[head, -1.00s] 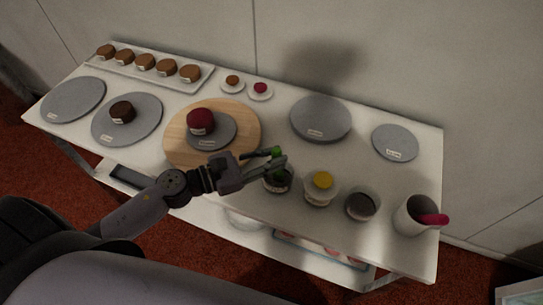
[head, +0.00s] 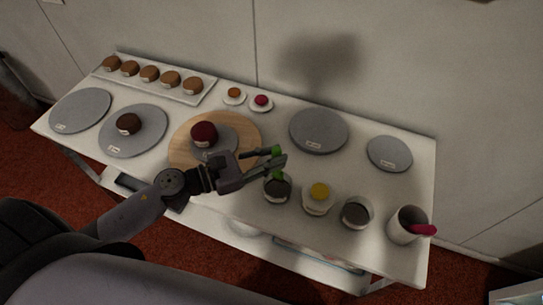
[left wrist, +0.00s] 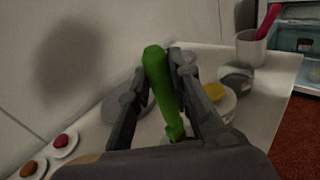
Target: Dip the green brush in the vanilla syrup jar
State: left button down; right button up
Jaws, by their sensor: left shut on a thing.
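My left gripper (head: 281,160) is shut on the green brush (head: 277,150), above the leftmost jar of the front row. In the left wrist view the green brush (left wrist: 161,85) stands between the two fingers, with its lower end pointing down past them. The leftmost jar (head: 278,190) is small and has dark contents. Some green shows at its mouth, but I cannot tell whether the brush tip is inside. Beside it stand a jar with a yellow top (head: 318,197) and another dark jar (head: 356,213). I cannot read the labels, so I cannot tell which jar is vanilla. My right gripper is out of view.
A white cup (head: 401,226) with a pink-red brush (head: 424,230) stands at the table's right end. Behind are grey turntables (head: 318,132), a round wooden board (head: 247,133) with a dark red cake (head: 204,133), and a tray (head: 193,96) of several brown cakes.

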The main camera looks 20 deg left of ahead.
pick_arm(q)
jog(key=shift+r, duration=0.2)
notch_tip(320, 180, up, 5)
jog(key=p, duration=0.4)
jog(key=shift+r, duration=0.1)
dwell(0.5)
